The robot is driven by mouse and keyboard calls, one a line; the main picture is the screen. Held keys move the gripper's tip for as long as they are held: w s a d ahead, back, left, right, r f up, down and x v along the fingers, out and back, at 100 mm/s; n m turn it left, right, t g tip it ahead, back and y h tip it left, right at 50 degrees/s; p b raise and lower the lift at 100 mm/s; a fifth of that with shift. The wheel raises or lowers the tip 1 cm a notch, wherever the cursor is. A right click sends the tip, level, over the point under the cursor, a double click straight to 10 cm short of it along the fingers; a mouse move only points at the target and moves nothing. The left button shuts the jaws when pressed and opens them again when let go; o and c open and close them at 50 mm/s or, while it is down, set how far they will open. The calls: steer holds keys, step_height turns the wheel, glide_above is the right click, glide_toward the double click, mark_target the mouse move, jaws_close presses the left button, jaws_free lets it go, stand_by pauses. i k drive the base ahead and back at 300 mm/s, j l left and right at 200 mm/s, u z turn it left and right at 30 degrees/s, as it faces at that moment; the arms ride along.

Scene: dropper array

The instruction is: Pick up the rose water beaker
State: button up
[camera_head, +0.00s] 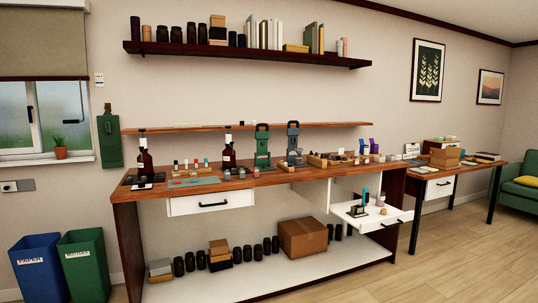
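I cannot make out the rose water beaker for certain at this size. The long wooden workbench (318,174) holds many small items. Two dark brown bottles with white labels stand on it, a left bottle (144,162) and a right bottle (229,157). Between them are several small vials with coloured caps (187,166) above a teal mat (194,181). Small cups or jars (241,173) stand near the bench's front edge, right of the mat; their labels are too small to read. My gripper is not in view.
A green press (262,150) and a grey press (293,147) stand mid-bench. An open drawer (374,219) juts out at the right with items in it. Blue (42,268) and green (84,265) bins stand left. The wooden floor (440,270) at right front is clear.

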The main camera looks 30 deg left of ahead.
mark_target(380, 194)
steer(key=i+j+u, duration=0.3)
steer(key=i, duration=0.7)
steer(key=i+u, duration=0.35)
steer(key=i, duration=2.05)
